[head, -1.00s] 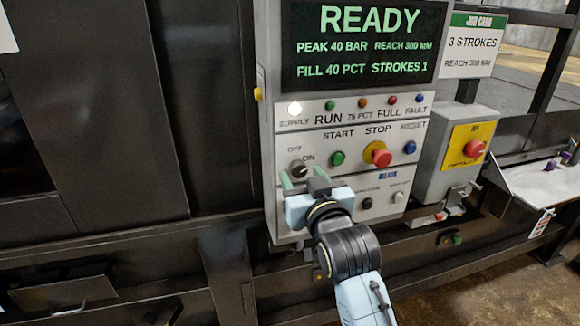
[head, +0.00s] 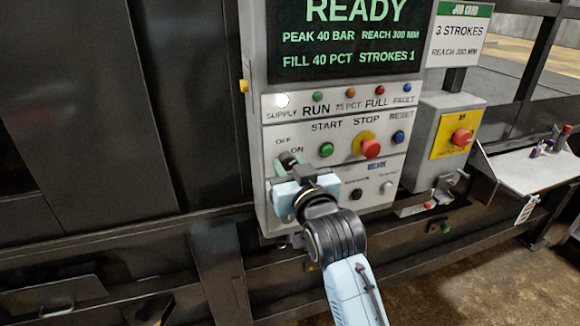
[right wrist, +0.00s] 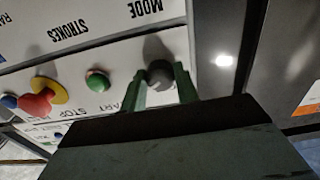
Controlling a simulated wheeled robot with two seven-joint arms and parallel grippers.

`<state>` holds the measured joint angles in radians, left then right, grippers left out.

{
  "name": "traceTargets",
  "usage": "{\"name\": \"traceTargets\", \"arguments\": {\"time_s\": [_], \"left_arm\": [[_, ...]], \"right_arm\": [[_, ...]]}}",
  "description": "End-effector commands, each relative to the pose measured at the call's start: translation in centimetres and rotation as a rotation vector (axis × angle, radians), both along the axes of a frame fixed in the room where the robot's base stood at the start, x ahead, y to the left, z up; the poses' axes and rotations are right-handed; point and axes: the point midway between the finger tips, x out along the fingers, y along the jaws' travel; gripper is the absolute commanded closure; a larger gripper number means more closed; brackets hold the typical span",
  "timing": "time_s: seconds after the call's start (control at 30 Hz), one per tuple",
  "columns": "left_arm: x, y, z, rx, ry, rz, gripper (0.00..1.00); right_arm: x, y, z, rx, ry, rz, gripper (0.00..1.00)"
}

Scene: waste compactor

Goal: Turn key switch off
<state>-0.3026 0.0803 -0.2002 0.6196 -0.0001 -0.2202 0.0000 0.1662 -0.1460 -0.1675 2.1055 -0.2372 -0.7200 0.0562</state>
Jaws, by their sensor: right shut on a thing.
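The key switch (right wrist: 158,73) is a dark round knob on the control panel, between the OFF and ON labels in the head view. My right gripper (head: 289,162) reaches up to it from below. In the right wrist view my right gripper (right wrist: 160,88) has its two green fingers on either side of the knob, shut on it. In the head view the fingers and gripper body hide most of the switch, so its exact angle cannot be read. The supply lamp (head: 282,100) above it is lit white. My left gripper is in neither view.
The screen (head: 345,40) reads READY. Right of the switch are a green start button (head: 326,150) and a red stop button (head: 371,148) on a yellow collar. A grey box with a red rotary switch (head: 462,137) and a white shelf (head: 525,168) stand farther right.

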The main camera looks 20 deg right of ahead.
Motion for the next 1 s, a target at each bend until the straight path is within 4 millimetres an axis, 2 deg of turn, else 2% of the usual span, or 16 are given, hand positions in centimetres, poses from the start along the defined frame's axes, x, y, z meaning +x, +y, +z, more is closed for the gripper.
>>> {"name": "traceTargets", "arguments": {"time_s": [0.37,1.0], "left_arm": [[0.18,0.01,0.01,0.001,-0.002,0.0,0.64],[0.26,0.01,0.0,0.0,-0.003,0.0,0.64]], "right_arm": [[0.02,-0.07,0.01,-0.181,-0.006,0.0,0.92],[0.03,-0.15,0.13,-0.764,-0.028,-0.001,0.92]]}}
